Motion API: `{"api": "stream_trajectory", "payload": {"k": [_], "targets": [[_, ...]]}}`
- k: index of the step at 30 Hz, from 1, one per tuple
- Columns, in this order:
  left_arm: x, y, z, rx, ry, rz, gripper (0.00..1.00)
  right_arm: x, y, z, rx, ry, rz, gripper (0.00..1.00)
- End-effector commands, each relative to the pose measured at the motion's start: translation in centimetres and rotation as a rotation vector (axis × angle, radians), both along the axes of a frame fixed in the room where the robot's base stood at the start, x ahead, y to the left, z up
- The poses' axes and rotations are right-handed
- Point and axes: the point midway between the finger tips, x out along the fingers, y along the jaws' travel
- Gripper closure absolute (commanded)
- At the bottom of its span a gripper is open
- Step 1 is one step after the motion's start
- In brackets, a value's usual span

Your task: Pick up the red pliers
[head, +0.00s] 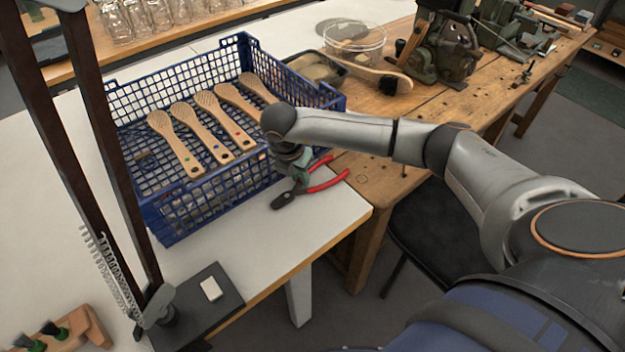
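The red pliers (328,184) lie near the right corner of the white table, beside the blue crate. Their red handles spread toward the right and their dark jaws point to the lower left. My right gripper (298,179) points down right at the pliers, over the part between the jaws and handles. Its fingers are small and partly hidden by the wrist, so I cannot tell whether they are open, shut or touching the pliers. My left gripper is not in view.
The blue crate (217,207) holds several wooden brushes (205,130) and stands close left of my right gripper. A wooden workbench (375,125) with a clear bowl (354,40) and machinery adjoins behind. The white table's front edge (300,265) is clear.

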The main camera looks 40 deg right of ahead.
Motion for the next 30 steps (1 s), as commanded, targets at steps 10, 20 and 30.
{"api": "stream_trajectory", "payload": {"k": [10, 20, 30], "targets": [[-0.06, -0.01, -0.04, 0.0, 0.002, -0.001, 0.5, 0.01, 0.05, 0.04, 0.001, 0.0, 0.0, 1.0], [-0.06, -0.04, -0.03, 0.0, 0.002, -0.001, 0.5, 0.02, 0.05, 0.05, 0.001, 0.0, 0.0, 1.0], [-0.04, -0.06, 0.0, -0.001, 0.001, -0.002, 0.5, 0.02, 0.05, 0.05, 0.0, -0.001, 0.0, 1.0]]}}
